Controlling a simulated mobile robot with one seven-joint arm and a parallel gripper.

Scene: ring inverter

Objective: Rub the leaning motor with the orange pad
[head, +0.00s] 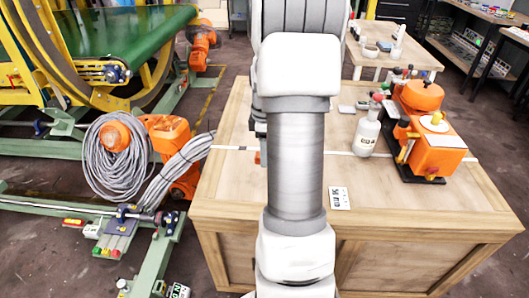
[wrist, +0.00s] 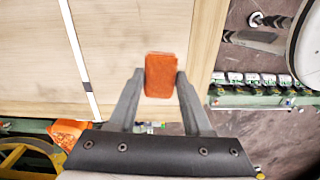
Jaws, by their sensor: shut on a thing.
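My gripper (wrist: 160,75) is shut on an orange pad (wrist: 161,74), a small block between its fingertips in the wrist view. The pad is over the light wooden crate top, near its edge; I cannot tell if it touches the wood. In the head view my arm hides most of the gripper. An orange motor unit (head: 435,148) on a dark base stands at the right of the crate top. A rounder orange motor (head: 421,95) sits just behind it. I cannot tell which of them is the leaning motor. The gripper is well left of both.
The wooden crate (head: 405,215) carries a white bottle (head: 367,130) beside the motor unit and a small printed card (head: 339,198). A grey cable coil (head: 117,155) and green conveyor frame stand at left. The crate's front right top is clear.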

